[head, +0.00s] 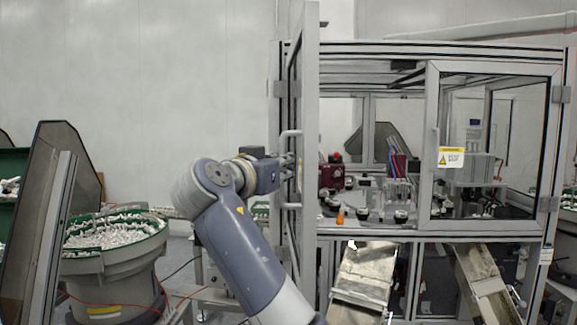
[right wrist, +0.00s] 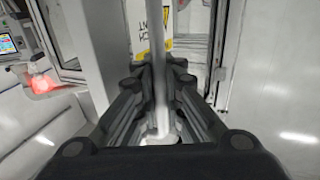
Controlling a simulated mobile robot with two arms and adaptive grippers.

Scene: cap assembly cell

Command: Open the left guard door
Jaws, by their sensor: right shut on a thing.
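The left guard door (head: 311,120) of the cell stands swung outward and shows almost edge-on in the head view, with its side of the front opening uncovered. Its pale handle (head: 291,132) is on the door's left face. My right gripper (head: 287,165) is shut on this handle. In the right wrist view, the handle bar (right wrist: 158,60) runs upright between the dark fingers (right wrist: 160,105). The fingers hide part of the handle in the head view. My left gripper is not in view.
The right guard door (head: 438,130) is shut and bears a yellow warning label (head: 451,157). Through the opening I see the machine deck with an orange cone-shaped part (head: 340,216). A green-rimmed parts bowl (head: 110,235) and a dark panel (head: 35,215) stand at left.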

